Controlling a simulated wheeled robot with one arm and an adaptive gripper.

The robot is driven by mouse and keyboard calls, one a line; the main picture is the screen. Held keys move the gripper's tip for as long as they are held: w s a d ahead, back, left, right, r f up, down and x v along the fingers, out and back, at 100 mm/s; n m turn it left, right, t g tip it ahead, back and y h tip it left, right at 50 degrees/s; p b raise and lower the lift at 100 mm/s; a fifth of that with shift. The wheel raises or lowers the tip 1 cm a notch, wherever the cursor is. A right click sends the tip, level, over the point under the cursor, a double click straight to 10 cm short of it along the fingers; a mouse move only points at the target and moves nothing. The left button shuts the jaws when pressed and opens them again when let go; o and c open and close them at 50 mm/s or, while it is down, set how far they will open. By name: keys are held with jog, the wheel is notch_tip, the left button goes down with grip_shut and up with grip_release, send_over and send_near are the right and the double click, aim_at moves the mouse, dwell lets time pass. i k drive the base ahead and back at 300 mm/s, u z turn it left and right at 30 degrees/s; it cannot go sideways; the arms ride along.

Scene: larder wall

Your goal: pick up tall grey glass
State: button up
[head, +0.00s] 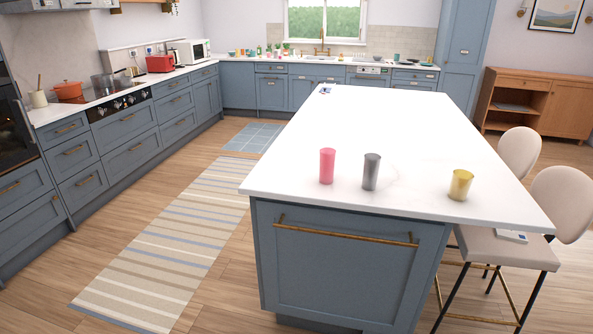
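The tall grey glass (371,171) stands upright on the white top of the kitchen island (400,110), near its front edge. A pink glass (327,166) of similar height stands to its left, with a gap between them. A shorter yellow glass (460,185) stands further to the right. A faint clear shape, hard to make out, is just right of the grey glass. My gripper does not show in the head view.
The rest of the island top is mostly bare. Chairs (505,248) stand along its right side. A striped rug (175,235) lies on the floor to the left, before blue cabinets (130,145). A wooden sideboard (535,103) stands at the back right.

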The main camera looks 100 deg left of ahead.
aim_at(372, 164)
jog(key=u, duration=0.65)
jog(key=k, duration=0.85)
jog(key=u, duration=2.2)
jog(key=i, duration=0.75)
jog(key=u, duration=0.05)
